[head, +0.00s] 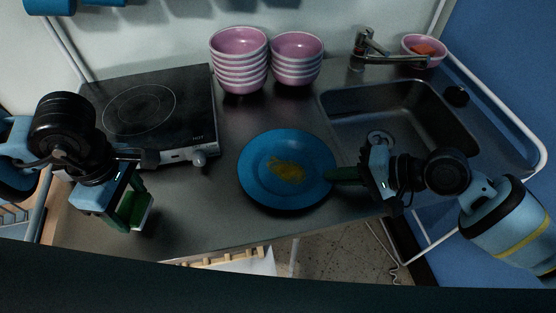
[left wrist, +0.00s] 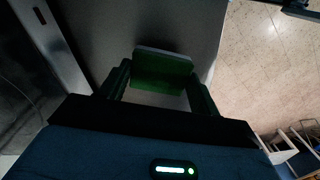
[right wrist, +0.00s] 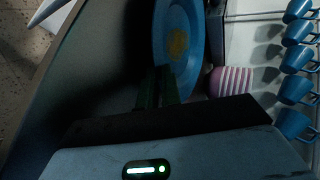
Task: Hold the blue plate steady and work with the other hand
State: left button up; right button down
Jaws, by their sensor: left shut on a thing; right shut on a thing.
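The blue plate (head: 258,188) is over the front middle of the counter, with a yellow-brown stain (head: 287,171) on its face. My right gripper (head: 338,174) is shut on the plate's right rim. The plate also shows in the right wrist view (right wrist: 192,62); I cannot tell whether it rests on the counter or is held just above it. My left gripper (head: 128,208) is shut on a green and white sponge (head: 136,213), at the counter's front left, well apart from the plate. The sponge shows between the fingers in the left wrist view (left wrist: 162,70).
A black cooktop (head: 150,113) lies behind my left gripper. Two stacks of pink bowls (head: 239,62) (head: 296,58) stand at the back. A sink (head: 400,115) with a faucet (head: 375,50) is at the right. A pink bowl (head: 424,50) with something orange sits behind it. Counter is clear between sponge and plate.

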dwell(0.5)
pick_arm(q)
jog(key=w+d+r+n, duration=0.1)
jog(key=w+d, duration=0.2)
jog(key=d, duration=0.1)
jog(key=w+d+r+n, duration=0.1)
jog(key=w+d, duration=0.2)
jog(key=d, duration=0.1)
jog(key=w+d+r+n, duration=0.1)
jog(key=w+d+n, duration=0.1)
jog(key=w+d, duration=0.1)
jog(key=shift+w+d, duration=0.25)
jog(key=shift+d, duration=0.25)
jog(key=w+d+r+n, duration=0.1)
jog(key=d+n, duration=0.1)
jog(key=d, duration=0.5)
jog(key=w+d+r+n, duration=0.2)
jog(key=d+n, duration=0.1)
jog(key=d, duration=0.5)
jog(key=shift+w, duration=0.15)
jog(key=shift+a+f, duration=0.1)
jog(key=shift+f, duration=0.05)
send_over(283, 175)
jog(key=shift+w+f, duration=0.1)
jog(key=shift+f, duration=2.8)
jog(key=shift+f, duration=1.05)
